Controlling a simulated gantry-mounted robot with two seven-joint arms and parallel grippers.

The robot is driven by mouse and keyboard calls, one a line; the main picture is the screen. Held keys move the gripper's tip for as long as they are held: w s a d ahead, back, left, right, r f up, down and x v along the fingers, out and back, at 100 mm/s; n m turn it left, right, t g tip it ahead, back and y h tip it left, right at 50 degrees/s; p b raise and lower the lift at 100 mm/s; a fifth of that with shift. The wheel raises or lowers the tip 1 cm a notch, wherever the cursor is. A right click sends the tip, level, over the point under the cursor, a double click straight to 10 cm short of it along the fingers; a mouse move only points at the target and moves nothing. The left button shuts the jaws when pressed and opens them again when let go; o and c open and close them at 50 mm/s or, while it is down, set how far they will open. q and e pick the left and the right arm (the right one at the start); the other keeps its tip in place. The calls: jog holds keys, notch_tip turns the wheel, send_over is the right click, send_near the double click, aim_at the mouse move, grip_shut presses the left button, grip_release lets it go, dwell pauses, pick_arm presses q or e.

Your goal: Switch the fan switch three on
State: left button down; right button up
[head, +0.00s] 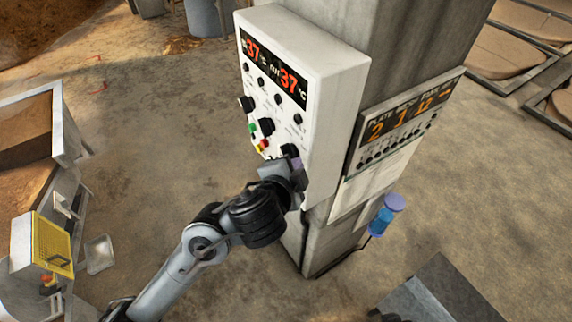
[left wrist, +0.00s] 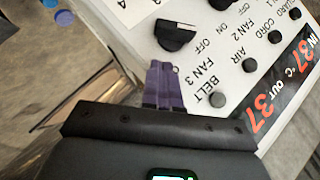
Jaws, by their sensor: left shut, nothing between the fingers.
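The white control box (head: 325,75) is mounted on a concrete pillar. Its fan switch three (left wrist: 175,35) is a black rotary knob beside the "FAN 3" label in the left wrist view. It also shows in the head view (head: 290,150), at the lower right of the panel face. My left gripper (head: 297,163) is shut and empty at the panel's lower corner. Its purple fingertips (left wrist: 165,75) are together just beside the knob. I cannot tell whether they touch it. My right gripper is not in view.
Other black knobs (head: 266,125), green, yellow and red buttons (head: 262,145) and red temperature displays (head: 270,67) share the panel. A lower board (head: 395,130) with a row of small knobs and a blue cylinder (head: 383,218) are to the right.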

pick_arm(q)
jog(key=shift+w+a+f, duration=0.9)
jog(key=shift+w+f, duration=0.2)
jog(key=shift+f, duration=0.05)
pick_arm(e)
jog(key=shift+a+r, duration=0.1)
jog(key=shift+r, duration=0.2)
pick_arm(q)
jog(key=shift+f+m+t+b, duration=0.15)
jog(key=shift+m+t+b, duration=0.2)
jog(key=shift+b, duration=0.5)
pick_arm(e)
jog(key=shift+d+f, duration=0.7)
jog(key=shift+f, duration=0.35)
pick_arm(q)
jog(key=shift+t+b, duration=0.35)
jog(key=shift+b, duration=0.25)
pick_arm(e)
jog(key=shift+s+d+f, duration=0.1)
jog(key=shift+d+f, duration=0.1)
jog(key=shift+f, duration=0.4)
